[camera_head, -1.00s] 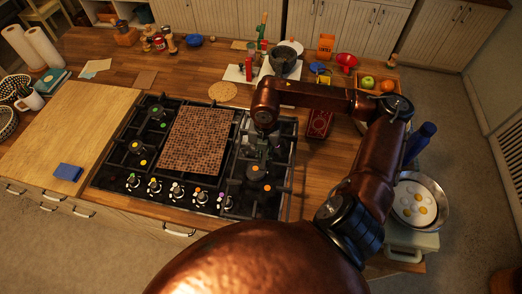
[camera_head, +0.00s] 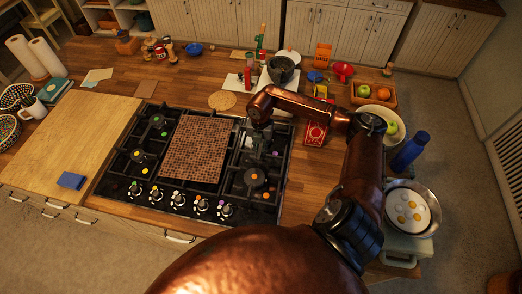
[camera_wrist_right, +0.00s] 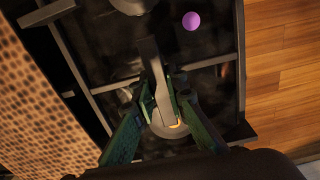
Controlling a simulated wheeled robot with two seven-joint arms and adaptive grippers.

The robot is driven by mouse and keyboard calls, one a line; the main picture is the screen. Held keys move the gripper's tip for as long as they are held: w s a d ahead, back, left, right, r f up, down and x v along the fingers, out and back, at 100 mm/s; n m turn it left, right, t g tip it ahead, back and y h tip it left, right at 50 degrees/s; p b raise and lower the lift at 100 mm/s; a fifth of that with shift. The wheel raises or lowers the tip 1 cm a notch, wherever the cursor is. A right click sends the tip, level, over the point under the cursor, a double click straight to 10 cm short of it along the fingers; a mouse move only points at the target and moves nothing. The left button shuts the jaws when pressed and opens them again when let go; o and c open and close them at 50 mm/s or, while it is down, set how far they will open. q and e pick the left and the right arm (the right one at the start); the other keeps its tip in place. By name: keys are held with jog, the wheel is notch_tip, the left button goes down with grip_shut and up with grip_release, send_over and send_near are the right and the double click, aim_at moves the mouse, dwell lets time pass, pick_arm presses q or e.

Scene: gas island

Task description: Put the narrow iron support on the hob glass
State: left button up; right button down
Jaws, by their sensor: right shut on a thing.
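The narrow iron support (camera_head: 284,168) is a dark open frame over the right-hand burners of the hob. My right gripper (camera_head: 248,148) is over the rear right part of the hob. In the right wrist view, its green fingers (camera_wrist_right: 162,98) are shut on a flat grey bar of the support (camera_wrist_right: 148,56). The dark hob glass (camera_head: 122,188) shows beneath and around the frame. The support looks low and roughly lined up with the hob's right side. I cannot tell whether all of it touches the glass. My left gripper is not in view.
A brown patterned mat or board (camera_head: 198,150) covers the hob's middle. Knobs (camera_head: 178,199) line its front. A red box (camera_head: 315,134) stands close to the right. A blue bottle (camera_head: 410,150) and a pan of eggs (camera_head: 409,207) are farther right. A wooden board (camera_head: 65,145) lies left.

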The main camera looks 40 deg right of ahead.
aim_at(260, 153)
jog(key=shift+w+d+f, duration=0.2)
jog(key=shift+w+f, duration=0.2)
notch_tip(260, 153, down, 3)
jog(key=shift+w+f+p, duration=0.1)
jog(key=shift+p, duration=0.65)
jog(key=shift+f, duration=0.15)
jog(key=c, duration=1.9)
grip_release()
jog(key=shift+c, duration=0.2)
